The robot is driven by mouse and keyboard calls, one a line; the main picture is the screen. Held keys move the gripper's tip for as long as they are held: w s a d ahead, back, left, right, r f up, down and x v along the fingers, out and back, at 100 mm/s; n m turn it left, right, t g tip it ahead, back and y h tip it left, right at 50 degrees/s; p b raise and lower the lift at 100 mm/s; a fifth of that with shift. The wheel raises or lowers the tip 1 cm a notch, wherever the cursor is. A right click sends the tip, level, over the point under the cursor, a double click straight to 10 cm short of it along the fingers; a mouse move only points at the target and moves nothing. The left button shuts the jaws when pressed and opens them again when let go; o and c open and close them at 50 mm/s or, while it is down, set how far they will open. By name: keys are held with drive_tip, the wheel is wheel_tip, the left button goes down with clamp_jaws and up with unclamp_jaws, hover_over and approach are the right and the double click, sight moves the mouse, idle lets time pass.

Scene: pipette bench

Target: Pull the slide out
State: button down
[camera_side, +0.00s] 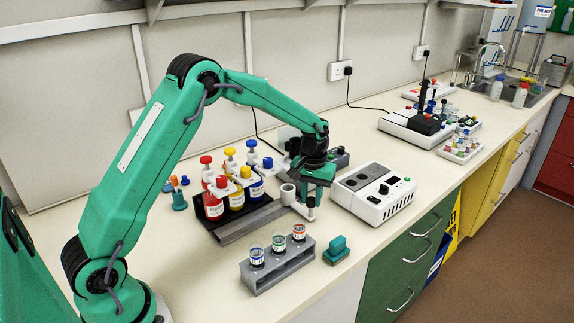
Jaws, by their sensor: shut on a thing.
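The slide (289,193) appears to be the pale, cup-like carriage at the right end of a grey rail (240,228). The rail lies along the front of the dark bottle rack. My gripper (307,212) points down at that right end, its fingers closed together low over the bench. It is shut on the slide, though the fingers hide most of the part between them. How far the slide stands along its rail cannot be told.
Red, yellow and blue bottles (236,199) stand in the rack left of my gripper. A white instrument box (373,194) is close on its right. A grey holder with three vials (278,264) and a green block (336,250) stand in front. Bare bench lies at front left.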

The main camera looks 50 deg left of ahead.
drive_tip(key=shift+w+r, duration=0.1)
drive_tip(key=shift+w, duration=0.6)
drive_tip(key=c, duration=1.2)
unclamp_jaws()
drive_tip(key=shift+s, duration=0.1)
drive_tip(key=shift+o, duration=0.2)
drive_tip(key=shift+r, duration=3.85)
